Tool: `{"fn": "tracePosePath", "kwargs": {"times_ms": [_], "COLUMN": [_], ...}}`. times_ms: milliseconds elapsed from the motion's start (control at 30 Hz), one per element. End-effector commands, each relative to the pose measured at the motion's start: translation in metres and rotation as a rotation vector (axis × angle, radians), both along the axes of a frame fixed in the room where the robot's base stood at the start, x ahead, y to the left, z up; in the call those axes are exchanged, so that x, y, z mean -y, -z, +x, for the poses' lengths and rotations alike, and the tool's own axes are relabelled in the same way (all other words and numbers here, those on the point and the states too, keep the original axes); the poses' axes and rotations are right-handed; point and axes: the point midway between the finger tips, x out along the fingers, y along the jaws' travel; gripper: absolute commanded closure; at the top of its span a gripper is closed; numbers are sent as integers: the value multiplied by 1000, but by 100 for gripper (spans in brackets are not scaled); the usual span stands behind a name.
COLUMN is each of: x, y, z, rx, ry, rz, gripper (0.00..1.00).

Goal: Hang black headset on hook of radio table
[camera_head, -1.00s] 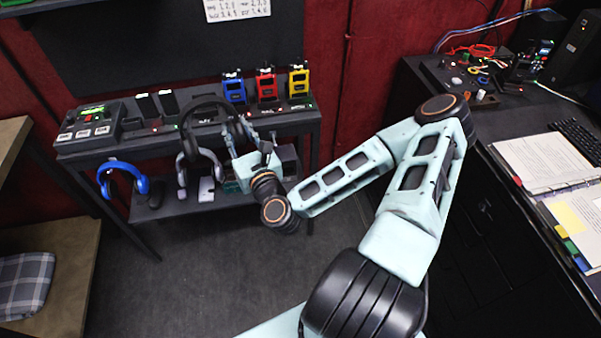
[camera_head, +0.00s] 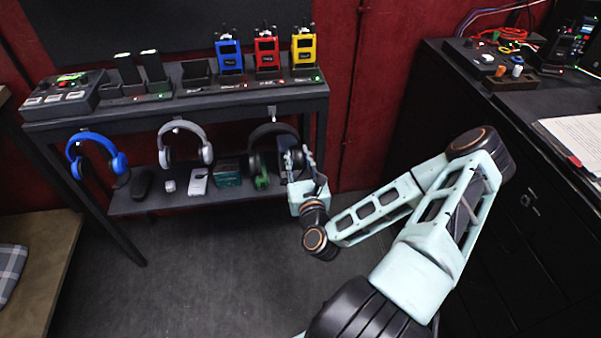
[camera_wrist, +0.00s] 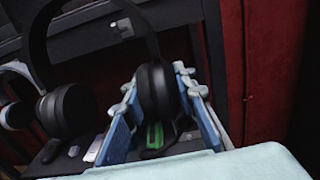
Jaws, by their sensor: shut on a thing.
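The black headset (camera_head: 256,150) is at the right end of the radio table (camera_head: 140,119), just below its top edge. My gripper (camera_head: 296,166) is shut on the headset's right ear cup. In the wrist view the ear cup (camera_wrist: 157,90) sits between my two fingers (camera_wrist: 160,110), and the headband arches upward out of the frame. The headset hangs upright at about the height of the other two headsets. A hook shows faintly near the top of its band (camera_head: 273,121); I cannot tell whether the band rests on it.
A blue headset (camera_head: 118,162) and a grey headset (camera_head: 206,150) hang on the table's front edge to the left. Blue, red and yellow radios (camera_head: 303,47) stand on top. The lower shelf (camera_head: 225,192) holds small items. A dark cabinet (camera_head: 480,180) stands at right.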

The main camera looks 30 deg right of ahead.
Motion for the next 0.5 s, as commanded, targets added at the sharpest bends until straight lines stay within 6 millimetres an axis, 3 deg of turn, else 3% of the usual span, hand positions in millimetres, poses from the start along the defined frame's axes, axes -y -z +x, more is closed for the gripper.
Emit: {"fn": "tracePosePath", "kwargs": {"times_ms": [100,500], "x": [7,12], "y": [13,14], "z": [-2,11], "rx": [5,6], "ry": [10,12], "rz": [-2,-2], "gripper": [100,100]}}
